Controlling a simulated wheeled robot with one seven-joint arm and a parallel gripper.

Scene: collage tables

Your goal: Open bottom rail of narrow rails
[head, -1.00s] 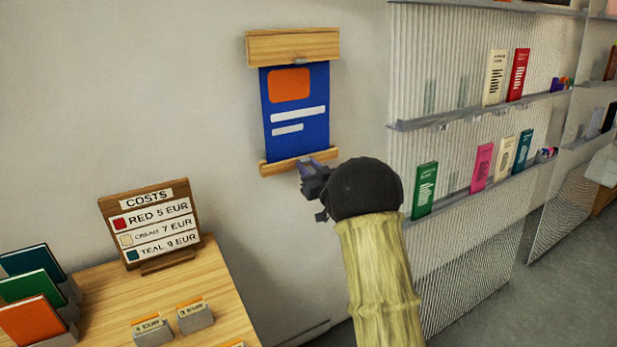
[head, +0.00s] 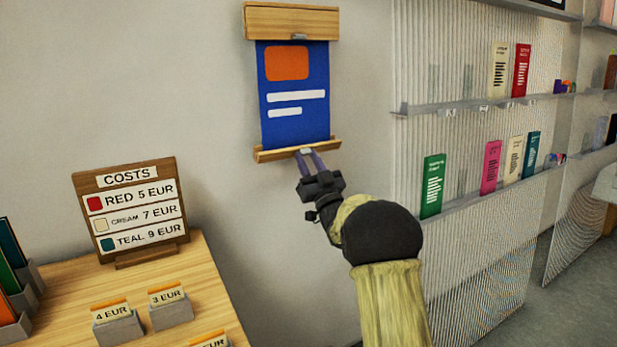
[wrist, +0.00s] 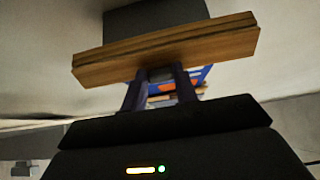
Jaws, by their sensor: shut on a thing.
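The narrow wooden bottom rail (head: 275,154) hangs at the lower edge of a blue poster (head: 296,95), below a wooden top rail (head: 290,21) on the wall. My gripper (head: 309,156) reaches up to the front middle of the bottom rail from below. Its fingers are shut on a small grey tab (head: 306,151) there. In the wrist view the bottom rail (wrist: 200,45) crosses above my gripper (wrist: 160,80), and a dark line runs along it as between two layers. I cannot tell how wide any gap is. The fingers hide part of the tab.
A table (head: 190,270) with a price sign (head: 130,210) and several small card holders (head: 170,309) stands at the left. Shelves with booklets (head: 433,185) on a ribbed panel (head: 480,250) are at the right. The wall around the poster is bare.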

